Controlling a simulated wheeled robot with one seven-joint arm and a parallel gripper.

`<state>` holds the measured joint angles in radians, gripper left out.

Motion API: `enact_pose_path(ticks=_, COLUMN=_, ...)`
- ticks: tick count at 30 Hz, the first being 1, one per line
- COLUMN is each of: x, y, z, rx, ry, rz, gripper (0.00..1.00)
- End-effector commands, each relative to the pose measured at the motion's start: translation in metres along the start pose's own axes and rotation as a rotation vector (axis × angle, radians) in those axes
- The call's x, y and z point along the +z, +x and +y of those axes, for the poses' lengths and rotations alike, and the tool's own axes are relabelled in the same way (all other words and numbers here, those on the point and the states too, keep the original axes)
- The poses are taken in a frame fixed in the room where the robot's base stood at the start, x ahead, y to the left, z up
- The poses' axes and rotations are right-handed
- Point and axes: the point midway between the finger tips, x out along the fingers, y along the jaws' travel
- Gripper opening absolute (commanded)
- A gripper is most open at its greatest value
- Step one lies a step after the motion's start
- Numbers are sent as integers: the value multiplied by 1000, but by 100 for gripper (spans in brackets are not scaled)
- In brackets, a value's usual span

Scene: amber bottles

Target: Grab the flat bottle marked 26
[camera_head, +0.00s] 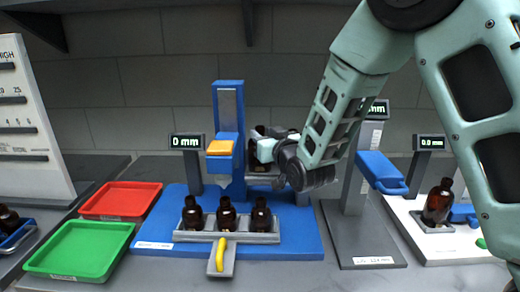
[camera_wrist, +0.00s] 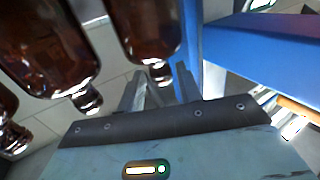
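In the head view, three amber bottles stand upright in a grey holder (camera_head: 262,238) on the blue base: left (camera_head: 192,214), middle (camera_head: 227,215) and right (camera_head: 261,217). No mark 26 can be read, so I cannot tell which bottle is the flat one. My gripper (camera_head: 262,150) is behind them beside the blue column, its fingers unclear there. In the wrist view my gripper (camera_wrist: 160,78) is open, with an amber bottle's (camera_wrist: 145,25) neck showing between its fingertips in the picture. I see no grip. Another amber bottle (camera_wrist: 45,45) is left of it.
A blue column (camera_head: 229,135) with an orange block (camera_head: 220,147) rises behind the holder. Red (camera_head: 120,201) and green (camera_head: 80,249) empty trays lie left. A grey gauge stand (camera_head: 358,205) and another amber bottle (camera_head: 438,203) are right.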

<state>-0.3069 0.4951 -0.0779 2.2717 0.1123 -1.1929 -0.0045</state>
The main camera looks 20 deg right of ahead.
Motion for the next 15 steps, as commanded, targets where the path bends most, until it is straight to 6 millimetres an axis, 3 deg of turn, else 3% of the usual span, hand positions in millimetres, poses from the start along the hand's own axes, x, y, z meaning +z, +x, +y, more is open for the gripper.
enact_pose_path(ticks=6, x=-2, y=27, z=0, rx=0, ry=0, rz=-1, gripper=35)
enact_pose_path(ticks=14, x=-1, y=30, z=0, rx=0, ry=1, rz=0, gripper=35)
enact_pose_path(ticks=15, x=-1, y=30, z=0, rx=0, ry=1, rz=0, gripper=29)
